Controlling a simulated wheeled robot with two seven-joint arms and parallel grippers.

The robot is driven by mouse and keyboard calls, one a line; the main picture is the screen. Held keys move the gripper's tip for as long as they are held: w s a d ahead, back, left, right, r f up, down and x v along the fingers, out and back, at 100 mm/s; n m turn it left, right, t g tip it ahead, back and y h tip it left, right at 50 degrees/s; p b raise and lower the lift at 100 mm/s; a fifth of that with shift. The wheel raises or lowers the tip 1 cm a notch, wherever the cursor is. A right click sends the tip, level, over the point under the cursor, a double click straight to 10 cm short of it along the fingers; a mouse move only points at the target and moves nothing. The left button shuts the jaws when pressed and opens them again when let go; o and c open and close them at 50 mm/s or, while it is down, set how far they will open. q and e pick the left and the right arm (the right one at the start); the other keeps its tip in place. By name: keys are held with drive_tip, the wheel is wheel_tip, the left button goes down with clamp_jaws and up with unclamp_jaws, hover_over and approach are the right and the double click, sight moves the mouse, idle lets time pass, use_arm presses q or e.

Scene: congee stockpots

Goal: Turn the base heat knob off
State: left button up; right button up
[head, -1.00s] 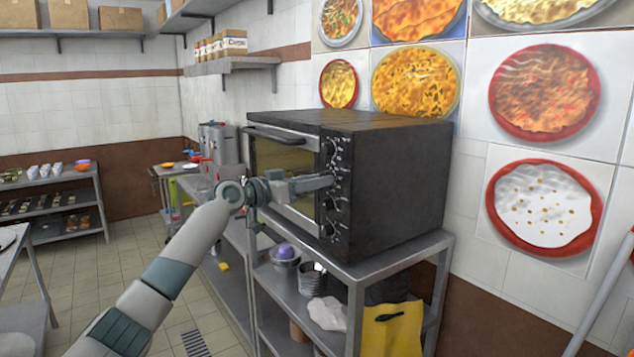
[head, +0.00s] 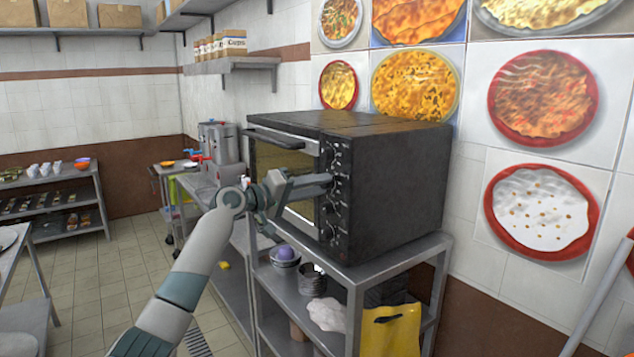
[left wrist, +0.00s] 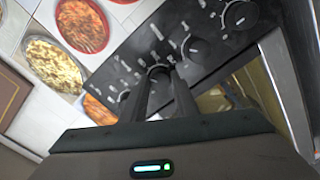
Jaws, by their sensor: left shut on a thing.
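The black oven (head: 395,185) has a column of dark knobs on its front panel, right of its glass door. Another (left wrist: 123,97) lies down left. I cannot read the labels or the knob's exact setting. My right gripper is out of view.
The oven stands on a metal shelf unit (head: 350,270) with bowls and a yellow bag (head: 391,330) below. The oven's door handle (head: 274,137) sticks out left of the panel, near my left arm. The tiled floor at left is open.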

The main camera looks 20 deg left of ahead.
use_arm(q)
drive_tip(key=shift+r+n+p, duration=0.15)
drive_tip(key=shift+n+p, duration=3.8)
drive_tip(key=shift+n, duration=2.25)
drive_tip(key=o, duration=1.1)
drive_tip(key=shift+c, duration=0.2)
drive_tip(key=shift+s+a, duration=0.1)
drive_tip(key=shift+a, duration=0.05)
